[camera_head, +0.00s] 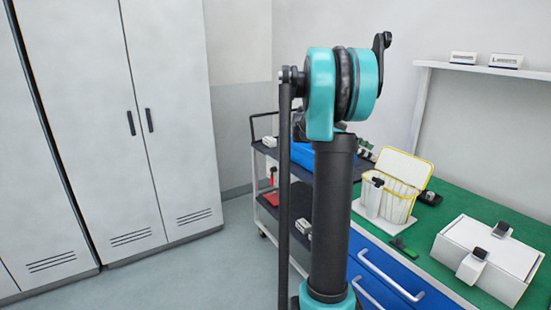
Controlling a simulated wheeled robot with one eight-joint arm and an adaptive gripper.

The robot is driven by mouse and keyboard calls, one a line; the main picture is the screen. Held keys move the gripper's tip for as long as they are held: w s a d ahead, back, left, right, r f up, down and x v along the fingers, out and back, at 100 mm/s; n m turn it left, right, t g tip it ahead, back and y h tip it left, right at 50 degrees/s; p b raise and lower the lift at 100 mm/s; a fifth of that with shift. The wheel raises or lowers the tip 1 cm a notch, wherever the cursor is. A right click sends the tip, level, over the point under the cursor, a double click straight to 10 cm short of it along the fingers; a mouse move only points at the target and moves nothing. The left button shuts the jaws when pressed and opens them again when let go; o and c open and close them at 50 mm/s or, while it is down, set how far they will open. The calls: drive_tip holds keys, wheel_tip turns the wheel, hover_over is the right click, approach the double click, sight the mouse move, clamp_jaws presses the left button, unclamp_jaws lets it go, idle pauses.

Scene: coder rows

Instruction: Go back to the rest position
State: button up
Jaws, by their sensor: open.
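My arm stands upright in the middle of the camera_head view, with a dark column and teal joints at its top and bottom. The upper joint is folded high above the bench and cart. I cannot make out my gripper or its fingertips in this view, so I cannot see whether it holds anything.
A green-topped bench (477,207) with blue drawers (385,285) is at right, bearing a yellow-rimmed white bin (399,203) and a white box (487,257). A cart (263,213) stands behind my arm. Tall white cabinets (115,120) are at left. Floor (190,275) before them is clear.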

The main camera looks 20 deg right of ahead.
drive_tip(key=s+a+f+n+t+y, duration=0.3)
drive_tip(key=a+f+n, duration=0.5)
drive_tip(key=a, duration=0.4)
drive_tip(key=s+a+f+n+t+y, duration=0.4)
drive_tip(key=s+a+f+n, duration=0.3)
drive_tip(key=a, duration=0.5)
drive_tip(key=s+a+f+n+t+y, duration=0.3)
drive_tip(key=a+f+n, duration=0.5)
drive_tip(key=a+f, duration=0.3)
drive_tip(key=shift+s+a+f+n+t+y, duration=0.35)
drive_tip(key=shift+s+a+y, duration=0.25)
drive_tip(key=shift+s+y, duration=0.4)
